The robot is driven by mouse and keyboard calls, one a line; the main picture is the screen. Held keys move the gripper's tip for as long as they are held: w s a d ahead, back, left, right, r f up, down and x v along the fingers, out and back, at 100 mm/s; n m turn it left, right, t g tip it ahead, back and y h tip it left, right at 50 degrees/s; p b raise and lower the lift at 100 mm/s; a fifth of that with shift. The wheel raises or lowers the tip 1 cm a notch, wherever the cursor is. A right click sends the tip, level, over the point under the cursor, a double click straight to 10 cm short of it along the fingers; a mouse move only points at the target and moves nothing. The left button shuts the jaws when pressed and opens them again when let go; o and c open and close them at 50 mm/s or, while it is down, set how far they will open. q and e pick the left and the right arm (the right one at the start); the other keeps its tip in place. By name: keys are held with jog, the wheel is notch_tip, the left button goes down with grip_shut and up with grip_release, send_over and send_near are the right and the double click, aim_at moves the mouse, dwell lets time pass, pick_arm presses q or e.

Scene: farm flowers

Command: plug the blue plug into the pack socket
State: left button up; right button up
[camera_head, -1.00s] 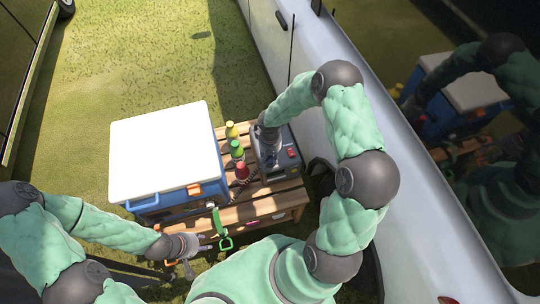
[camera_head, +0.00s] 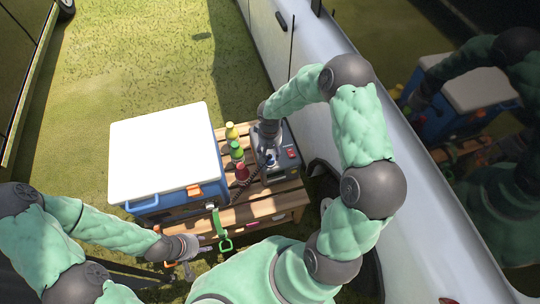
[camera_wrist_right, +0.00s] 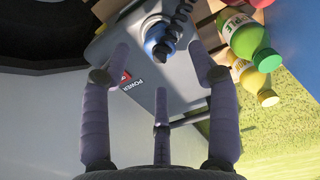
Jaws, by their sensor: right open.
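The blue plug (camera_wrist_right: 156,38), with a dark coiled cord, is at the face of the grey power pack (camera_wrist_right: 145,72) in the right wrist view. It looks upright against the pack, but I cannot tell how deep it sits. It also shows as a small blue spot in the head view (camera_head: 271,160). The socket is hidden beneath it. My right gripper (camera_wrist_right: 160,62) is open, its fingers spread and apart from the plug; in the head view it is above the pack (camera_head: 283,175). My left gripper (camera_head: 187,262) hangs low near the slatted table's front; its finger gap is unclear.
A blue cooler with a white lid (camera_head: 163,150) fills the left of the wooden table (camera_head: 255,210). Yellow, green and red bottles (camera_head: 237,149) stand between cooler and pack. A white vehicle (camera_head: 310,100) is close on the right. A green strap (camera_head: 220,228) hangs in front.

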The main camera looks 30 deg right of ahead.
notch_tip(320, 180, up, 7)
dwell(0.3)
dwell(0.5)
